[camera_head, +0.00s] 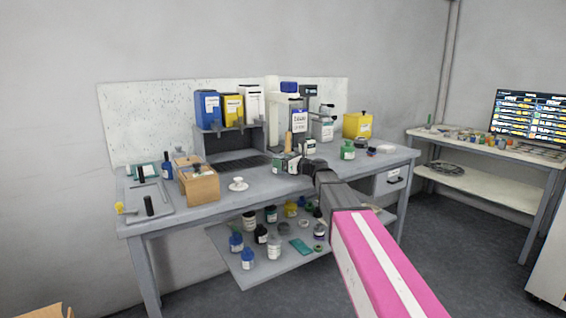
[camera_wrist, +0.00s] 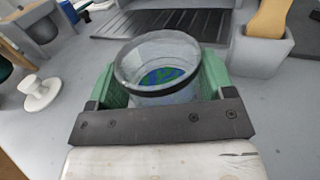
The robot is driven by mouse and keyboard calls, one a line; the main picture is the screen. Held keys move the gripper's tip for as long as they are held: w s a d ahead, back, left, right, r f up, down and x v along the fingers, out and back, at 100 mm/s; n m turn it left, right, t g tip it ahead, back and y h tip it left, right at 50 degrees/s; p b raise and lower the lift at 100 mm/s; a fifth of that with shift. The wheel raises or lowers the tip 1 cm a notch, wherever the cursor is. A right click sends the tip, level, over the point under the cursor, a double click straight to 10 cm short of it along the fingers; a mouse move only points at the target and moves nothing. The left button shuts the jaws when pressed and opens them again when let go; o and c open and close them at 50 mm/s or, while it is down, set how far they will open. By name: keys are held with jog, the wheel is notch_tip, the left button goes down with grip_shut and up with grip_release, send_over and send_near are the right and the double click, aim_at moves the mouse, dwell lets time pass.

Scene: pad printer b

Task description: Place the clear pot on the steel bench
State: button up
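The clear pot (camera_wrist: 158,50) is a round, see-through cup with a dark rim and a blue and green patch inside, seen in the wrist view. The green fingers of my gripper (camera_wrist: 158,85) press against it on both sides, so my gripper is shut on it. The pot looks upright, and I cannot tell whether its base touches the surface below. In the head view my gripper (camera_head: 290,163) is over the middle of the grey steel bench (camera_head: 225,207), and the pot cannot be made out there.
A small white stand (camera_head: 238,183) is left of my gripper, with a wooden box (camera_head: 200,187) beyond it. A rack with blue and yellow containers (camera_head: 207,108) stands behind. A green bottle (camera_head: 348,150) is to the right. Bare bench top shows along the front edge.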

jog(key=shift+o, duration=1.2)
jog(key=shift+r, duration=0.15)
jog(key=v, duration=1.2)
